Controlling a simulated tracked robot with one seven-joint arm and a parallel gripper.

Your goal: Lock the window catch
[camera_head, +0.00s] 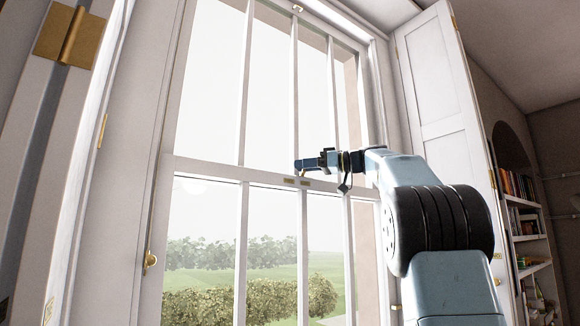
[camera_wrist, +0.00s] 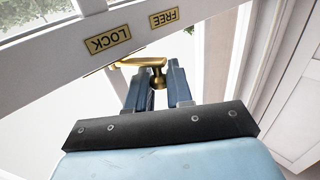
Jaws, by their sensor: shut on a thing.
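A LOCK plate (camera_wrist: 108,40) and a FREE plate (camera_wrist: 164,18) are on the rail beside the catch, upside down in this view. In the head view my gripper (camera_head: 309,163) is at the middle of the rail, just above the small plates (camera_head: 297,182); the catch is mostly hidden there.
The tall window's glazing bars (camera_head: 242,240) and panes surround the rail. A brass fitting (camera_head: 150,261) is on the left frame. Open white shutters (camera_head: 437,90) stand at the sides. An arched bookcase (camera_head: 525,220) is at the far right.

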